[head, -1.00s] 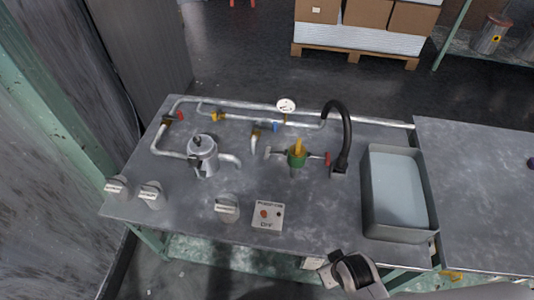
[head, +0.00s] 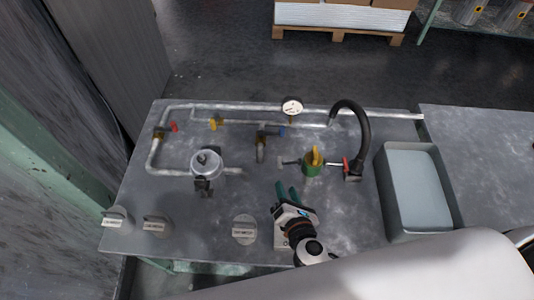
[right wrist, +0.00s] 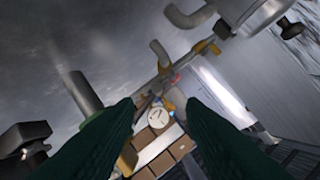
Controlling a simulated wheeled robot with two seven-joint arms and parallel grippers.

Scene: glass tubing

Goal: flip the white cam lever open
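My right gripper (head: 288,191) is over the bench in the head view, its green fingers pointing up the picture toward the green valve body. Its two dark green fingers stand apart with no object held between them in the right wrist view (right wrist: 158,104). I cannot pick out a white cam lever with certainty. The green valve body (head: 313,168) has a yellow top, a red handle (head: 346,165) at its right and a pale grey end (head: 287,161) at its left. The gripper appears apart from it. My left gripper is out of view.
A metal pot-like vessel (head: 206,163) stands left of centre. Pipes, a round gauge (head: 292,106) and a black curved spout (head: 352,112) lie behind. A grey basin (head: 386,205) stands at right. My gripper mostly hides the button box.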

